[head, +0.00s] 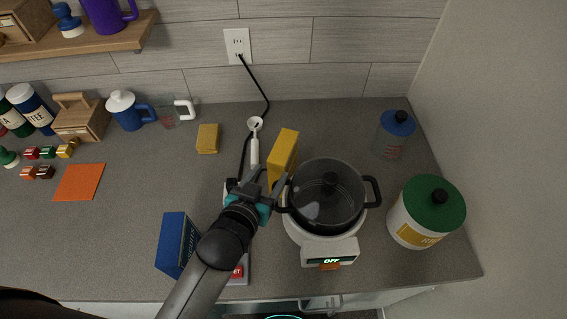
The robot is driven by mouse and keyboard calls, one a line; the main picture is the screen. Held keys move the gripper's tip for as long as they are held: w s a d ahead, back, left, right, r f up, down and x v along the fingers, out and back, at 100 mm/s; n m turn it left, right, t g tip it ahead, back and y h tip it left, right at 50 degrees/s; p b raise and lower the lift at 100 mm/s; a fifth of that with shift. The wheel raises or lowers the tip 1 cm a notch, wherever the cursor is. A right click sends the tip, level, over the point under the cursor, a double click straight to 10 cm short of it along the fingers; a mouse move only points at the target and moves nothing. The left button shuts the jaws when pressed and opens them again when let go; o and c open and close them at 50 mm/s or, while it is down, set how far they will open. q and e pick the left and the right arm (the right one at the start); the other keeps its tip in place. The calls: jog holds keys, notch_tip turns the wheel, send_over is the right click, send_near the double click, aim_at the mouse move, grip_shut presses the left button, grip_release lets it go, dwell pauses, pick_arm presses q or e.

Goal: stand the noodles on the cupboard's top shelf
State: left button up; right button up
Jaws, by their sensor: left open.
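A tall yellow box (283,153) stands on the counter just left of the pot. A blue box (177,243) stands near the front edge, left of my arm. I cannot read either label well enough to tell which one is the noodles. My left gripper (267,182) is open at the near end of the yellow box. I cannot tell whether its fingers are around the box or just in front of it. My right gripper is not in view. No cupboard shelf that I can identify shows; a wooden wall shelf (100,44) is at the upper left.
A lidded dark pot (327,196) sits on the stove (329,252), which reads OFF. A green-lidded canister (428,212) and a blue-lidded jar (394,135) stand to the right. A small yellow block (207,138) lies behind.

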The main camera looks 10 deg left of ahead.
aim_at(284, 153)
pick_arm(q)
jog(key=shift+b+x, duration=0.35)
jog(key=shift+x, duration=5)
jog(key=shift+c, duration=0.3)
jog(key=shift+s, duration=0.1)
grip_shut()
